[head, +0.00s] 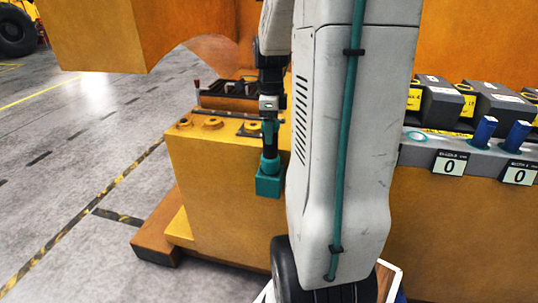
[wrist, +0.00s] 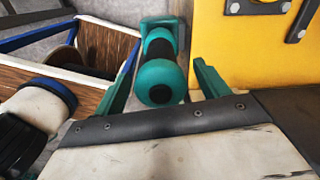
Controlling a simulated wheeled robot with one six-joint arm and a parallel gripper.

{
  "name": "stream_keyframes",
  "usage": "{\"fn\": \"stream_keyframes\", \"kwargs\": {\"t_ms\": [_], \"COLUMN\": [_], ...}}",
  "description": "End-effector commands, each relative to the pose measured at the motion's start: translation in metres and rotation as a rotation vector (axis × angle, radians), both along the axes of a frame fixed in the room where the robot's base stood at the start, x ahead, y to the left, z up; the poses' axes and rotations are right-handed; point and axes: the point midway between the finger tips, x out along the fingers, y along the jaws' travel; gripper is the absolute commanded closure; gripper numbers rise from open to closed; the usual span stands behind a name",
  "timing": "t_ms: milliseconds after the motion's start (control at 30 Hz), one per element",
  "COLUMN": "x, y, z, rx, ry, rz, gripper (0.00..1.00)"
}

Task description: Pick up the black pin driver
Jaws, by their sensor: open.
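In the wrist view my gripper (wrist: 166,70) is open, with one green finger on each side. Between and beyond the fingers is a teal tool-like piece (wrist: 160,80) with a rounded near end, black centre and black middle. I see gaps beside it, so the fingers do not close on it. I cannot tell whether it is the black pin driver; no wholly black driver shows clearly. In the head view a black and teal piece (head: 268,165) hangs at my arm's far end, before the yellow pedestal. The arm hides part of that area.
The yellow pedestal (head: 220,195) carries a dark tray (head: 230,88) and round fittings. A grey shelf (head: 485,163) at right holds black blocks and blue handles (head: 485,130). A wooden-sided crate (wrist: 60,76) lies left in the wrist view.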

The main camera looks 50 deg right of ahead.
Motion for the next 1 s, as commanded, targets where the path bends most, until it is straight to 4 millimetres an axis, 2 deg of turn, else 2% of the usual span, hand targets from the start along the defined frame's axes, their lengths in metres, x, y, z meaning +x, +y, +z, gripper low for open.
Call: {"fn": "stream_keyframes", "kwargs": {"t_ms": [100, 200, 467, 500, 700, 767, 1000], "x": [0.000, 0.000, 0.000, 0.000, 0.000, 0.000, 0.000], "y": [0.000, 0.000, -0.001, -0.001, -0.001, -0.001, -0.001], "z": [-0.020, -0.030, -0.035, -0.035, -0.035, -0.034, -0.034], "rx": [0.004, 0.001, 0.000, 0.000, 0.000, 0.000, -0.002], "ry": [0.003, 0.002, 0.000, 0.000, 0.000, 0.000, -0.001], "rz": [0.001, 0.001, 0.001, 0.001, 0.001, 0.001, 0.002], "gripper": [0.26, 0.26, 0.26, 0.29, 0.84, 1.00, 1.00]}}
